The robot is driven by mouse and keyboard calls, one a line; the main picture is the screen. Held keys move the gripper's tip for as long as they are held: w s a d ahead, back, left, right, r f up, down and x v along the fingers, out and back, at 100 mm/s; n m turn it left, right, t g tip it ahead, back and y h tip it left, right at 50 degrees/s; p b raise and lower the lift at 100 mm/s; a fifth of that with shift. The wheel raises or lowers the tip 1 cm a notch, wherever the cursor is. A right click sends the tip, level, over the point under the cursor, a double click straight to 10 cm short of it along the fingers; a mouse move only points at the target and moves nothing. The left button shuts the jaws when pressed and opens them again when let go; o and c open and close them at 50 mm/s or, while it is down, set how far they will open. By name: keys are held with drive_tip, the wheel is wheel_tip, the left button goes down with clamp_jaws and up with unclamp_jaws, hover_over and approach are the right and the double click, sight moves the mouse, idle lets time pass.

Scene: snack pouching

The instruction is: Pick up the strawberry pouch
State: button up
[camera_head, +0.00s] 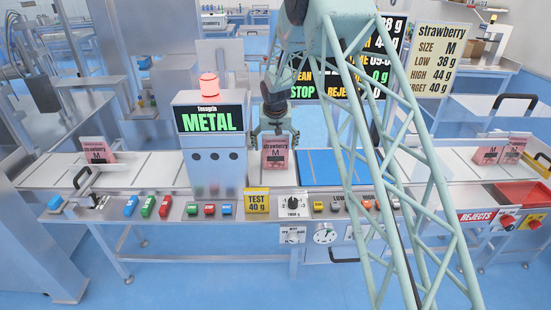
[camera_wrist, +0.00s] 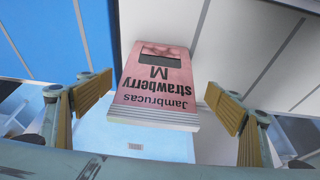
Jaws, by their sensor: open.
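A pink strawberry pouch (camera_head: 275,154) marked M stands on the conveyor just right of the metal detector. My gripper (camera_head: 273,135) is above and behind it, pointing down. In the wrist view the pouch (camera_wrist: 158,85) lies between my two spread fingers (camera_wrist: 160,108), its printing upside down. Clear gaps show on both sides of the pouch, so the fingers do not touch it. My gripper is open and empty. Other pink strawberry pouches stand at the left end of the belt (camera_head: 97,151) and at the right end (camera_head: 500,150).
The metal detector (camera_head: 210,140), with a lit red lamp and a METAL display, stands close left of my gripper. A blue belt section (camera_head: 322,168) lies to the right. A button panel (camera_head: 225,209) runs along the front. A red rejects bin (camera_head: 520,194) is at far right.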

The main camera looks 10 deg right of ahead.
sight(276, 152)
drive_tip(key=shift+b+x, duration=0.35)
drive_tip(key=shift+x, duration=2.25)
drive_tip(key=shift+s+d, duration=0.1)
drive_tip(key=shift+d, duration=0.05)
drive_tip(key=shift+c, duration=0.7)
drive_tip(key=c, duration=0.8)
